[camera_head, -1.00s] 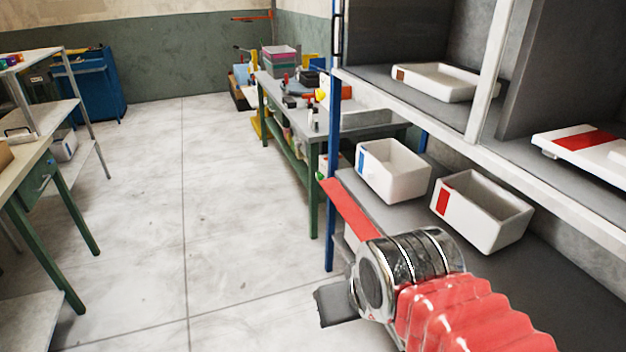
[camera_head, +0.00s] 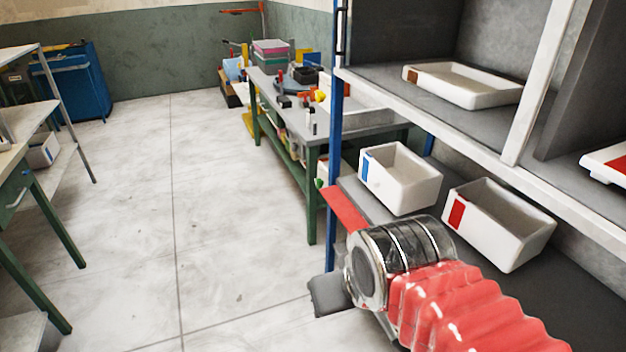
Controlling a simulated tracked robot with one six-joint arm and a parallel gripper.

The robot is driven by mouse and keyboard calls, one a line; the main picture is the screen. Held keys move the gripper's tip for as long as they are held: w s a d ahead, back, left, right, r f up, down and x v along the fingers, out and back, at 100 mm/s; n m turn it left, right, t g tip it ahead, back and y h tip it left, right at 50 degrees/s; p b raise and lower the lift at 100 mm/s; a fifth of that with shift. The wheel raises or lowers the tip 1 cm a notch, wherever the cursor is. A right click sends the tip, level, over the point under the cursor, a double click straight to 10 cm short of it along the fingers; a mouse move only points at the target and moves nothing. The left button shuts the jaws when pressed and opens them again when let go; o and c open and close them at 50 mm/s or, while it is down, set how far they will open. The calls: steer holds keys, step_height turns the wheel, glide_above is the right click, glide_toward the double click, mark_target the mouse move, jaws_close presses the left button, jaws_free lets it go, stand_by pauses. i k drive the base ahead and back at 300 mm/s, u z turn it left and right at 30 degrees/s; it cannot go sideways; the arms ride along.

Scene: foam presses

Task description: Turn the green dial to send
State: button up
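A small green knob-like shape (camera_head: 319,183) shows at the near end of the green workbench, just left of the blue shelf post. It may be the green dial, but it is too small to read any marks or its setting. My gripper (camera_head: 330,295) is at the lower middle, at the end of my arm with the red ribbed sleeve and metal collar. Only a dark grey part of it shows, over the floor and well apart from the green shape. The rest is hidden behind the collar, so I cannot tell whether it is open.
A shelf unit (camera_head: 445,95) fills the right side, with a white bin with a blue label (camera_head: 400,190) and one with a red label (camera_head: 490,235). A green workbench (camera_head: 312,200) stands beyond. Another table (camera_head: 20,150) is at left. The floor (camera_head: 180,230) between is clear.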

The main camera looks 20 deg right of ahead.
mark_target(318, 182)
steer(key=u, duration=0.05)
steer(key=i, duration=2.6)
steer(key=u, duration=1.5)
